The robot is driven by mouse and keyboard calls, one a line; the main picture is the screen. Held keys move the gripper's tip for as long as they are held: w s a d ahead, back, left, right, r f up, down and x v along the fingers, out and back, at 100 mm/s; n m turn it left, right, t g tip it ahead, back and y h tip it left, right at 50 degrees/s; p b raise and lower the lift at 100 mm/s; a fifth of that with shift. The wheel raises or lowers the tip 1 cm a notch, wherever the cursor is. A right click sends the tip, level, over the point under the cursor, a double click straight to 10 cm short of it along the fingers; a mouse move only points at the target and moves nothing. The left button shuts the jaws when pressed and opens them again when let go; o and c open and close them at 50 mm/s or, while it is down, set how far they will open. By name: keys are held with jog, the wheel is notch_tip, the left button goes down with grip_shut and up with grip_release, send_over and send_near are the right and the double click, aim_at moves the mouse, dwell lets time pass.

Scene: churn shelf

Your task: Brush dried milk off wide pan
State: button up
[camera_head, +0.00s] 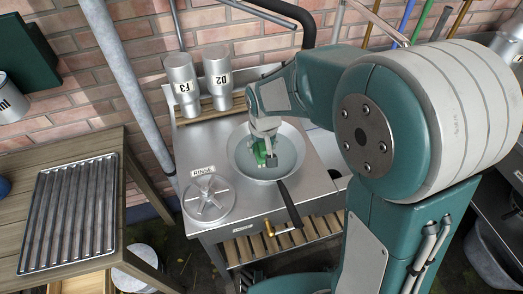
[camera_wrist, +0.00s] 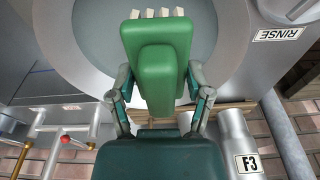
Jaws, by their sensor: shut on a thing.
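The wide pan (camera_head: 292,172) is a shallow round grey pan on the steel counter, with a dark handle (camera_head: 291,205) pointing toward the front. It fills the top of the wrist view (camera_wrist: 95,30). My gripper (camera_head: 266,140) reaches down over the pan from the far side. It is shut on a green brush (camera_wrist: 160,65) with pale bristle tufts (camera_wrist: 158,13), also visible over the pan in the head view (camera_head: 259,151). I cannot tell whether the bristles touch the pan. I cannot make out any dried milk on the pan surface.
A round spoked metal piece (camera_head: 208,199) lies left of the pan, by a RINSE label (camera_head: 203,170). Metal cans F3 (camera_head: 183,82) and D2 (camera_head: 218,75) stand behind. A ribbed tray (camera_head: 68,215) lies on the wooden table (camera_head: 117,175) at left.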

jog(key=shift+r, duration=0.3)
jog(key=shift+r, duration=1.5)
